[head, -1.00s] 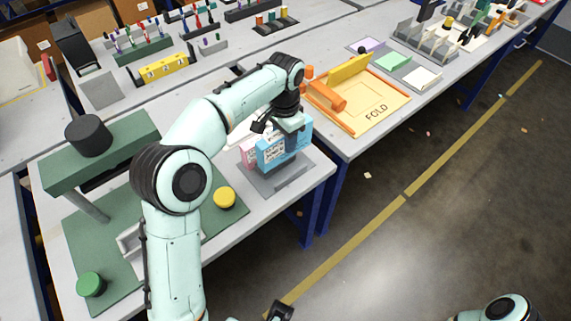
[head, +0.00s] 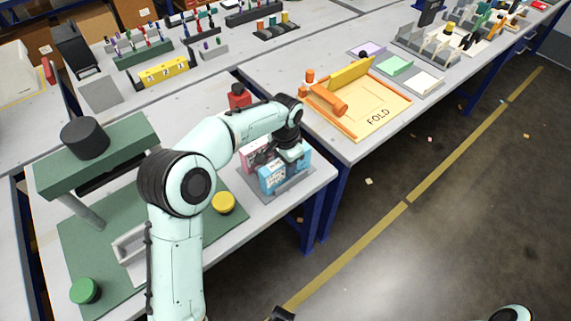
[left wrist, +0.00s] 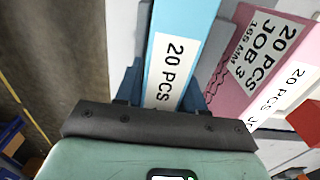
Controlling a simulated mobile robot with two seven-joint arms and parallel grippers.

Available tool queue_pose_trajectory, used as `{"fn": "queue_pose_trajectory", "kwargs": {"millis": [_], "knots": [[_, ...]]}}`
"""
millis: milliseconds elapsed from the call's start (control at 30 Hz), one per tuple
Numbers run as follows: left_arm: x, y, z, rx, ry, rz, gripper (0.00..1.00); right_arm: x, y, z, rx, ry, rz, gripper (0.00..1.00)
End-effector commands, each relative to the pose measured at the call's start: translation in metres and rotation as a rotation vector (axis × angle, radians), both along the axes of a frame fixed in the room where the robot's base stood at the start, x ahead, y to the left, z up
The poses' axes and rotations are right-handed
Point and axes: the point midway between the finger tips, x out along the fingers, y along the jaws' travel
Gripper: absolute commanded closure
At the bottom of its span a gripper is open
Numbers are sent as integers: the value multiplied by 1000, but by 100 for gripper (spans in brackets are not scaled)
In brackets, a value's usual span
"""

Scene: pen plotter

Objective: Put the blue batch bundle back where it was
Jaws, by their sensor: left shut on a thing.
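The blue batch bundle (head: 272,181) is upright at the grey holder (head: 297,188) near the front corner of the left table. My left gripper (head: 291,156) is shut on its upper part. In the left wrist view the blue bundle (left wrist: 178,60), labelled "20 PCS", is between the gripper's fingers (left wrist: 163,95). A pink bundle (head: 254,153) stands just behind and beside it; it also shows in the left wrist view (left wrist: 262,62). I cannot tell whether the blue bundle's bottom touches the holder. My right gripper (head: 283,314) barely shows at the bottom edge.
A green press-like stand (head: 100,150) with a yellow button (head: 223,203) and a green button (head: 85,291) is on the left. A red bottle-like object (head: 239,96) stands behind my arm. The yellow FOLD board (head: 385,101) is on the adjoining table.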

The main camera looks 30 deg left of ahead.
Motion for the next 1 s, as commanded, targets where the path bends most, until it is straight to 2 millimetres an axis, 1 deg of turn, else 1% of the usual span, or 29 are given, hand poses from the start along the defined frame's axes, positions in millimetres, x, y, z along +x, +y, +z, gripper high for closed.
{"fn": "queue_pose_trajectory", "kwargs": {"millis": [67,100,167,467,567,667,900,1000], "knots": [[0,0,-3,0,0,0,98,0,0,-1,0,-1,0,100],[0,0,-3,0,1,0,55,0,0,-1,0,-1,0,100],[0,0,-3,0,1,0,36,0,0,-1,0,-1,0,100],[0,0,-2,0,0,0,36,0,0,0,0,-1,0,100],[0,0,5,0,-2,0,36,0,0,1,0,0,0,100],[1,0,20,0,-3,0,36,0,0,3,0,3,1,100],[1,0,73,1,-4,-1,36,-1,0,12,1,9,2,100],[1,0,93,-1,-4,-1,36,0,0,16,2,7,2,100]]}}
